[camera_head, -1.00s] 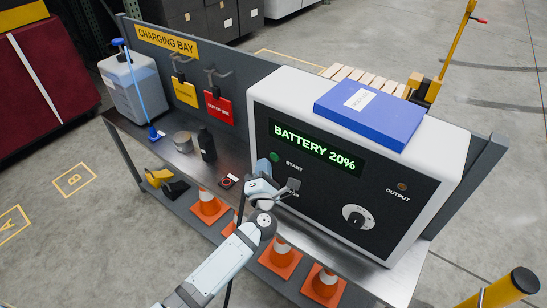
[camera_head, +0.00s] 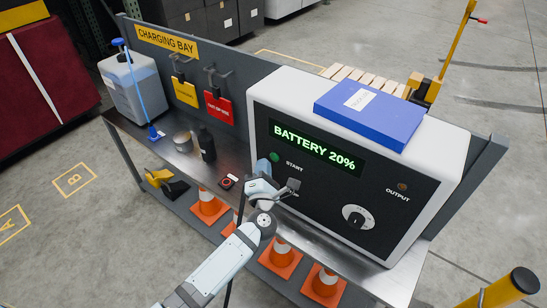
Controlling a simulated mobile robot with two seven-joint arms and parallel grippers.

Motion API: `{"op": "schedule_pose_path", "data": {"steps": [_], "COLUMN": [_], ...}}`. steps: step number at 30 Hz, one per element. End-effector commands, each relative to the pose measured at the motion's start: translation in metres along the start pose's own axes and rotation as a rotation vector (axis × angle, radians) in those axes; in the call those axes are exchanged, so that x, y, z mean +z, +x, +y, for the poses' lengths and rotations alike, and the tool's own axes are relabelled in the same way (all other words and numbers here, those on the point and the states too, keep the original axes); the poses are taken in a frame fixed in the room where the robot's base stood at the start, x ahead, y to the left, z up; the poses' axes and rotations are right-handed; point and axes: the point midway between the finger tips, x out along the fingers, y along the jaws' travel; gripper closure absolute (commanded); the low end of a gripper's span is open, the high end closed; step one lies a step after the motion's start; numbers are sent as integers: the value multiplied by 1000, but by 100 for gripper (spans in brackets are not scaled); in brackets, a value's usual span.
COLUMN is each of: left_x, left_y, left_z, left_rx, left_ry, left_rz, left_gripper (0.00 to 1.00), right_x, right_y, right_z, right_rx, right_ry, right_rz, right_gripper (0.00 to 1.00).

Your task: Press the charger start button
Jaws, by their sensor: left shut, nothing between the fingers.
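The charger (camera_head: 405,207) is a large white box with a black front panel, standing on the bench. Its green start button (camera_head: 275,157) is on the left of the panel, beside the "START" label. The lit display (camera_head: 315,149) reads "BATTERY 20%". My left gripper (camera_head: 264,166) is shut and empty, its tip close to the lower left of the start button. I cannot tell whether it touches the button. The lower label near my wrist is partly hidden. My right gripper is not in view.
A blue binder (camera_head: 370,112) lies on top of the charger. A dial (camera_head: 357,217) is on the panel's right. Orange cones (camera_head: 281,255) stand on the lower shelf.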

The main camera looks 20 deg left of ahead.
Motion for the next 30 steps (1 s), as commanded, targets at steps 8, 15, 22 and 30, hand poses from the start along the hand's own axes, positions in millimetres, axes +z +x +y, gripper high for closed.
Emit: {"op": "schedule_pose_path", "data": {"steps": [8, 15, 22, 30], "left_x": [0, 2, 4, 4], "left_y": [0, 2, 7, 7], "left_z": [0, -2, -4, -4], "left_rx": [0, 0, -1, 0], "left_ry": [0, -1, 0, 0], "left_rz": [0, 0, 0, 0], "left_gripper": [100, 100, 100, 100], "right_x": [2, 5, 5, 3], "right_y": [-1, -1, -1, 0], "right_z": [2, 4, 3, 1], "right_rx": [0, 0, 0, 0], "right_ry": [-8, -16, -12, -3], "right_rz": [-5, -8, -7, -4], "right_gripper": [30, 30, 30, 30]}}
